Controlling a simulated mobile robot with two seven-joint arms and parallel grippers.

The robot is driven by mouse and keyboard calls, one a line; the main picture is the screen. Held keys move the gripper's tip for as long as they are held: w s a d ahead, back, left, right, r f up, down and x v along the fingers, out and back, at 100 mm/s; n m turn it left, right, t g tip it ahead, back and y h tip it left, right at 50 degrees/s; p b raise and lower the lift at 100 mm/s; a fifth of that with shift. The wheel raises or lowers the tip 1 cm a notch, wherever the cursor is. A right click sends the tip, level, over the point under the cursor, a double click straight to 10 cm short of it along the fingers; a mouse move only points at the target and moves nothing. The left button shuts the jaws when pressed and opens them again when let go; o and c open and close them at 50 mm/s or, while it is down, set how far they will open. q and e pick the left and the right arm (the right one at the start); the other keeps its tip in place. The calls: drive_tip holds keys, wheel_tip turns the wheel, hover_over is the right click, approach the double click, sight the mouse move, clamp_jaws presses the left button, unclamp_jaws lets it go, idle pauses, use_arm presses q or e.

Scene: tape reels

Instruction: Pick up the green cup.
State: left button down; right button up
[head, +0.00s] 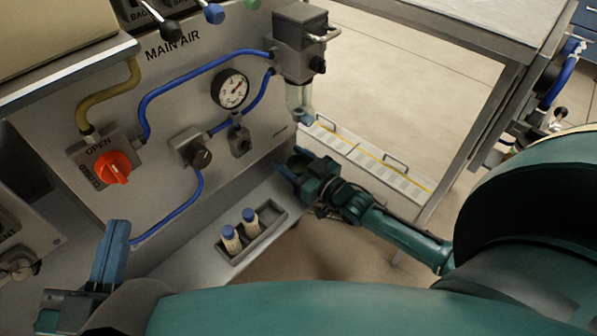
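A small dark green round thing, which looks like the green cup (299,160), shows at the end of my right arm, beside the grey panel's lower right corner. My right gripper (291,168) is at it, with a blue finger on its near left side. The far finger is hard to make out, so I cannot tell whether the gripper is closed on it. My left gripper (117,224) is at the lower left, far from the cup. Its blue fingers lie together with no visible gap and nothing between them.
A grey tray (277,231) on the ledge holds two blue-capped bottles (231,240). The panel behind carries a red valve knob (112,167), a gauge (230,89) and blue hoses. A metal table (490,45) stands at the upper right.

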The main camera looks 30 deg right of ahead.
drive_tip(key=c, duration=0.5)
drive_tip(key=shift+r, duration=0.1)
